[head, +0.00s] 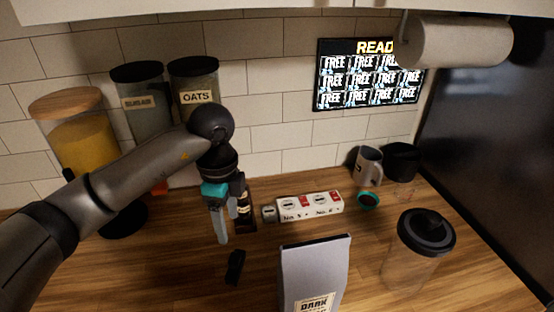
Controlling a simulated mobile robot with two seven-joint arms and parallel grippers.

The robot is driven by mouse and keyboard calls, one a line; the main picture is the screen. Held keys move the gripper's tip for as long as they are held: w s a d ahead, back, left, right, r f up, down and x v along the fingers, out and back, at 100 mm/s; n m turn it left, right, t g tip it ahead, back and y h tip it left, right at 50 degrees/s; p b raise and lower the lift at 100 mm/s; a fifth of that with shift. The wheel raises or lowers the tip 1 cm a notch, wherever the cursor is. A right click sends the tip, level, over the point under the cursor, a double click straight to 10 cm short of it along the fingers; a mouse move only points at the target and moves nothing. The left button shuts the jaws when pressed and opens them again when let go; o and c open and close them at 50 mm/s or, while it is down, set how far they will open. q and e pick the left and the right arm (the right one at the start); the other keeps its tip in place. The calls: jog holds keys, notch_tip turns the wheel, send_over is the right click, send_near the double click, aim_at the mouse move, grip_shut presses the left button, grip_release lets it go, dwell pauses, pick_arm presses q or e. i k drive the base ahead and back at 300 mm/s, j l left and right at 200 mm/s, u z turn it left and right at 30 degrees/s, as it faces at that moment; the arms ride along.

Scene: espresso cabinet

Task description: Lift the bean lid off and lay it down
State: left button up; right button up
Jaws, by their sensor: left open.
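No lid in the head view carries a readable bean label, so I cannot tell for certain which is the bean lid. A clear jar (408,272) at the front right has a round black lid (427,232) seated on its top. A grey bag marked "DARK" (314,268) stands at the front centre. My left gripper (234,228) is open and points down over the counter, left of the bag and well away from the black-lidded jar. It appears to hold nothing. A dark bottle-like object with a label (246,207) is partly hidden behind it. My right gripper is not in view.
A mug (369,166) and a smaller black-lidded container (403,163) stand at the back right. Sugar (140,95) and oats (196,82) jars and a wooden-lidded jar (65,104) stand left. Counter between bag and clear jar is free.

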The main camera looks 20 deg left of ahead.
aim_at(438, 242)
jog(key=k+l, duration=1.15)
jog(key=k, duration=0.1)
